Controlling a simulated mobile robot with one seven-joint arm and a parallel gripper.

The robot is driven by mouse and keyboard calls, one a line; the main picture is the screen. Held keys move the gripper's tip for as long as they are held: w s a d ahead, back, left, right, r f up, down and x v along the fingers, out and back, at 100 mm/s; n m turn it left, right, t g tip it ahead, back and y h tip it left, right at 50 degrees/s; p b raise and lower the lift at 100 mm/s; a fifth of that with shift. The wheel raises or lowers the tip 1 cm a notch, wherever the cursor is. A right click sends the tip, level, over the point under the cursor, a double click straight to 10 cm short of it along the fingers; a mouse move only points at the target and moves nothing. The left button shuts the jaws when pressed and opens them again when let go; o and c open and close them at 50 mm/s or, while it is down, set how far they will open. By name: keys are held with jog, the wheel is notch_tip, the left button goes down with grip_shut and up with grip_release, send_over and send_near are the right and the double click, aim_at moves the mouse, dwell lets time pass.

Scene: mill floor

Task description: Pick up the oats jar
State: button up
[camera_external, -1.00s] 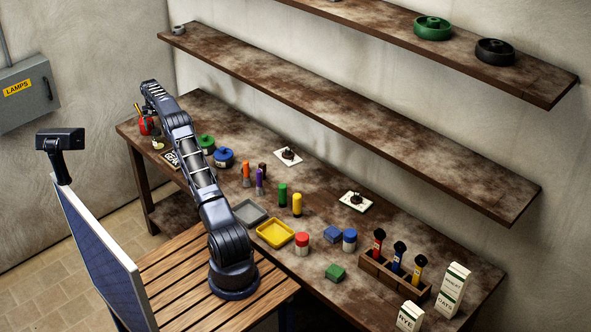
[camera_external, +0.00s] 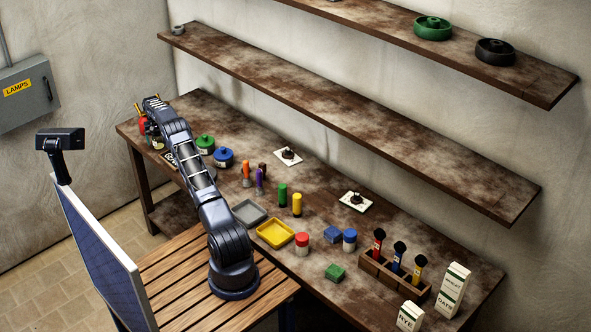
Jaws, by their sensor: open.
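Lidded jars stand at the left end of the bench: one with a green lid (camera_external: 205,142), one with a blue lid (camera_external: 223,155), and a red object (camera_external: 143,125) partly hidden by my arm. I cannot read their labels, so I cannot tell which is the oats jar. The readable word OATS is on a tall white carton (camera_external: 453,290) at the right end. My gripper (camera_external: 152,134) is at the far left end of the bench, beside the red object. It is open, with its fingers small and largely hidden by my wrist.
A grey tray (camera_external: 249,213) and yellow tray (camera_external: 275,233) lie mid-bench, near several coloured cylinders. A wooden rack (camera_external: 385,284) and a RYE carton (camera_external: 410,317) stand at the right. A long shelf (camera_external: 350,115) overhangs the back. Bare bench shows behind the trays.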

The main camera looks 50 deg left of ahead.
jog(key=shift+r, duration=0.1)
jog(key=c, duration=1.3)
jog(key=shift+o, duration=0.2)
jog(key=shift+r, duration=0.1)
